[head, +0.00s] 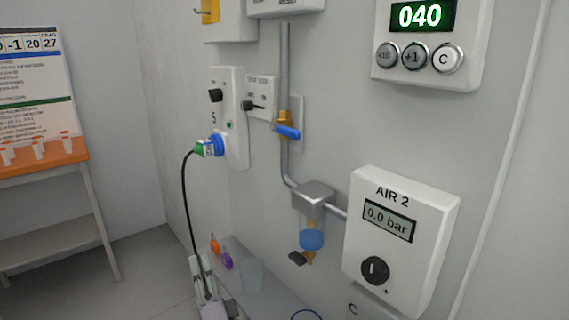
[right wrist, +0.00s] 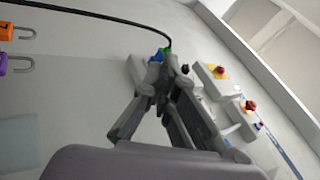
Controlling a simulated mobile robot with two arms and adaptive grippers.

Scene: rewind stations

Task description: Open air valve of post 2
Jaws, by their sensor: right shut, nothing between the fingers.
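The air valve (head: 285,119) is a brass body on the vertical grey pipe, with a blue handle (head: 287,131) lying roughly crosswise to the pipe. The pipe runs down to a filter with a blue bowl (head: 311,239) and on to the AIR 2 box (head: 400,240), whose display (head: 389,219) reads 0.0 bar. My right gripper (head: 199,262) is low in the head view, below and left of the valve and well apart from it. Its fingers are shut and empty; they also show in the right wrist view (right wrist: 165,75). My left gripper is out of view.
A black cable (head: 185,195) hangs from a blue and green plug (head: 212,146) on a socket panel, down behind my right gripper. Orange and purple tags (head: 221,252) hang low on the wall. A counter box (head: 433,40) reads 040.

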